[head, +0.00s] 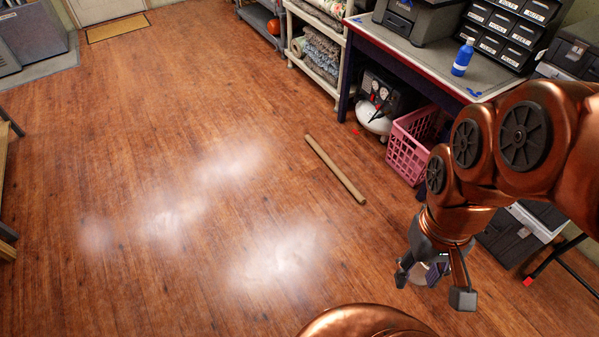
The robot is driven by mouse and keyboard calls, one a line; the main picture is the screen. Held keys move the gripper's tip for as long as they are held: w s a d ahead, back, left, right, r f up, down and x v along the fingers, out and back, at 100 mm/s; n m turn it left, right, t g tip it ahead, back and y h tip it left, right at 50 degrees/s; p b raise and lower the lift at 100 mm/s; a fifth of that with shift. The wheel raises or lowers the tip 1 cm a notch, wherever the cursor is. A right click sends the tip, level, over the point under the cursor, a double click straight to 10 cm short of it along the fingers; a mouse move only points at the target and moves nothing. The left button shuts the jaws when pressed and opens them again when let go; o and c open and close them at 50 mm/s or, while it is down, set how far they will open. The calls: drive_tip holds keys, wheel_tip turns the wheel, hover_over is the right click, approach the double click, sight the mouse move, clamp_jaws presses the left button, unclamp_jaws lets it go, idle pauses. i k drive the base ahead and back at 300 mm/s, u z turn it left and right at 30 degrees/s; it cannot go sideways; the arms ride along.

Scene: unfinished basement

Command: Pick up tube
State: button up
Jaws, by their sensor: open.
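The tube (335,169) is a long, thin, light brown cylinder lying on the wooden floor in the head view. It lies slanted, its near end toward the lower right, in front of the pink crate and the workbench. My gripper (432,287) is at the lower right, fingers pointing down and spread apart. It is open, with nothing visible between the fingers, and it is apart from the tube, nearer to me and to its right.
A pink crate (405,150) stands on the floor right of the tube, under the workbench (424,66). A blue bottle (462,57) stands on the bench. A shelf (323,52) holds rolled rugs. A doormat (117,27) lies far back. The floor left of the tube is clear.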

sight(348, 185)
drive_tip(key=u, duration=1.3)
drive_tip(key=i, duration=1.8)
drive_tip(key=z, duration=0.85)
drive_tip(key=i, duration=0.95)
drive_tip(key=z, duration=1.4)
drive_tip(key=i, duration=0.35)
drive_tip(key=z, duration=0.2)
